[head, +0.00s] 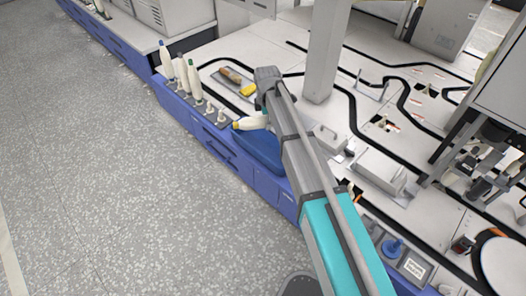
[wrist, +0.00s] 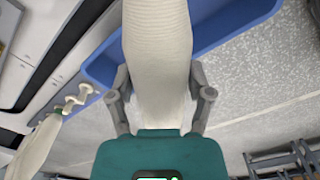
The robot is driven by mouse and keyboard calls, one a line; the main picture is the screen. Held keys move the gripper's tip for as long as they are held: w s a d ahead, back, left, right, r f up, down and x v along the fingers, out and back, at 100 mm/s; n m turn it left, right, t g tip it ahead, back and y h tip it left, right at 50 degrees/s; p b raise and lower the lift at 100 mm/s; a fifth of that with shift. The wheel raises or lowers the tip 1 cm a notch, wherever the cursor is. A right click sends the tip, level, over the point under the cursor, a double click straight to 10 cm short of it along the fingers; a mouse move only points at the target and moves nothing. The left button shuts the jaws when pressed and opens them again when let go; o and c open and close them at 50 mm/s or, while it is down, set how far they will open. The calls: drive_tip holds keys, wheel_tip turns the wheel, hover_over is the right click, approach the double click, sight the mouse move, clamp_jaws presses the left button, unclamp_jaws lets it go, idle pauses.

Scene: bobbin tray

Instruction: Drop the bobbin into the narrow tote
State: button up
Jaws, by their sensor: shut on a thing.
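My gripper (wrist: 160,82) is shut on a cream, thread-wound bobbin (wrist: 158,45), with one finger on each side of it. In the head view the bobbin (head: 249,122) lies roughly level, its yellow tip pointing left; my arm hides its other end. The narrow tote (head: 262,152) is blue and sits at the bench's front edge, just below the bobbin in the picture and partly hidden by my arm. In the wrist view the blue tote (wrist: 225,28) shows behind the bobbin, which is apart from its floor. The exact height above it is unclear.
Several upright bobbins (head: 183,72) stand on a peg rack left of the tote, with bare pegs (head: 210,107) nearer to it. A brown item (head: 230,75) and a yellow item (head: 248,90) lie behind. A grey column (head: 327,50) rises right of my arm.

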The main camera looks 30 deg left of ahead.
drive_tip(key=shift+f+b, duration=1.45)
drive_tip(key=shift+f, duration=0.3)
drive_tip(key=o, duration=1.2)
drive_tip(key=shift+r, duration=0.1)
